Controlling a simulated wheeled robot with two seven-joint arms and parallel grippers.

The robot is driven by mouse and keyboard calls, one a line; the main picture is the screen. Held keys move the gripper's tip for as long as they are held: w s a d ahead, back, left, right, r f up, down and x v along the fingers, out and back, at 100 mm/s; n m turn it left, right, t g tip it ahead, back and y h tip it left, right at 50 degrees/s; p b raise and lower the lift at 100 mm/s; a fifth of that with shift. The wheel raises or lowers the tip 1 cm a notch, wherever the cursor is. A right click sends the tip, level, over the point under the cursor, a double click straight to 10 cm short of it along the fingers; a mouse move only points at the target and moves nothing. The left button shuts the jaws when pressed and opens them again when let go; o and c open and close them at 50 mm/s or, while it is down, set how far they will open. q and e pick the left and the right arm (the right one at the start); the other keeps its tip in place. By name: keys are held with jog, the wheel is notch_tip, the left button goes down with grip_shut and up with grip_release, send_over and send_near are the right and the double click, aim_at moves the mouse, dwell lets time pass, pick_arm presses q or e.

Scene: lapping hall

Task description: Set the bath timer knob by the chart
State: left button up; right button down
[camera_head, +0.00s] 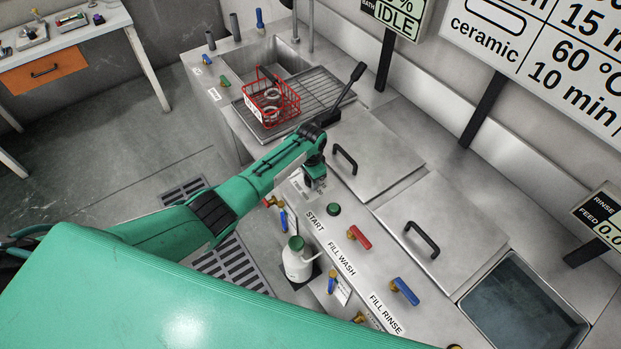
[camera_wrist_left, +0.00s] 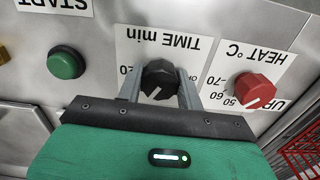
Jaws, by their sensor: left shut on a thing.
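The black time knob (camera_wrist_left: 160,78) sits on the steel panel under an upside-down "TIME min" label in the left wrist view. My left gripper (camera_wrist_left: 160,92) is shut on it, one finger on each side. The knob's white pointer line slants toward the lower left; most scale numbers are hidden. In the head view my left gripper (camera_head: 316,184) is at the panel and hides the knob. The chart (camera_head: 545,60) on the wall is cut off; it reads "ceramic", "15 min" and "60 °C 10 min". My right gripper is not in view.
A red heat knob (camera_wrist_left: 255,90) and a green start button (camera_wrist_left: 66,63) flank the time knob. Red (camera_head: 359,237) and blue (camera_head: 405,291) fill valves lie further along. A red basket (camera_head: 271,98) stands on the drainer. The display (camera_head: 399,16) reads "IDLE".

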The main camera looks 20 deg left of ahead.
pick_arm(q)
jog(key=shift+m, duration=1.2)
jog(key=o, duration=1)
jog(key=shift+r, duration=0.1)
notch_tip(320, 180, up, 14)
jog(key=b, duration=0.2)
jog(key=shift+b, duration=0.35)
jog(key=shift+f, duration=0.25)
